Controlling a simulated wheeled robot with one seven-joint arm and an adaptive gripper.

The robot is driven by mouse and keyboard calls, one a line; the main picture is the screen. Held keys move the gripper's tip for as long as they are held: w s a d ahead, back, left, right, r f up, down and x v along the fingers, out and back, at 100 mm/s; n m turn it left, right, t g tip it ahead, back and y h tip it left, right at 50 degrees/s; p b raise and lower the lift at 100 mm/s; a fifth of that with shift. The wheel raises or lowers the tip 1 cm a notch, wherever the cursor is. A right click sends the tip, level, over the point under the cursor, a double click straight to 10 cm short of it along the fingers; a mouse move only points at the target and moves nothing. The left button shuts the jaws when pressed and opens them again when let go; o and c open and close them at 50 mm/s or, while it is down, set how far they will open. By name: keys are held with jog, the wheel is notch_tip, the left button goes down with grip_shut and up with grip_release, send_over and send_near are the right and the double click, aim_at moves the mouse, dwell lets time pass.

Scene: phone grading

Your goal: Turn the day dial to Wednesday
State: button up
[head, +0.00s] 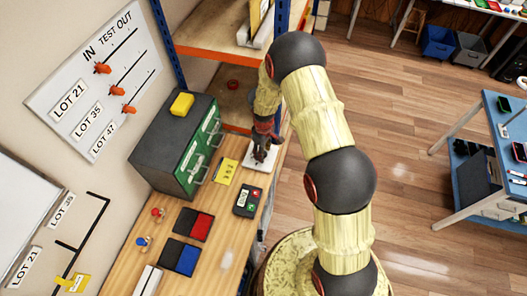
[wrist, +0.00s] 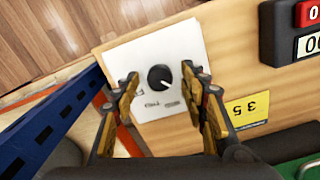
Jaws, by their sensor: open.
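The day dial is a round black knob (wrist: 161,78) with a white pointer mark, on a white square plate (wrist: 150,50) on the wooden bench. Small lettering is printed on the plate near the knob, too small to read for certain. My gripper (wrist: 160,85) is open, with one finger on each side of the knob in the wrist view, apart from it. In the head view my gripper (head: 260,155) is over the white plate (head: 250,164) and hides the knob.
A dark cabinet with green drawers (head: 170,135) stands to the left. A blue upright post (wrist: 50,120) stands near the gripper.

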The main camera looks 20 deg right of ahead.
jog(key=shift+c, duration=0.9)
grip_shut()
jog(key=shift+f+m+b, duration=0.1)
jog(key=shift+m+b, duration=0.25)
jog(key=shift+m, duration=0.05)
jog(key=m+b, duration=0.2)
jog(key=shift+m, duration=0.3)
jog(key=shift+m+b, duration=1.2)
jog(key=shift+m, duration=1)
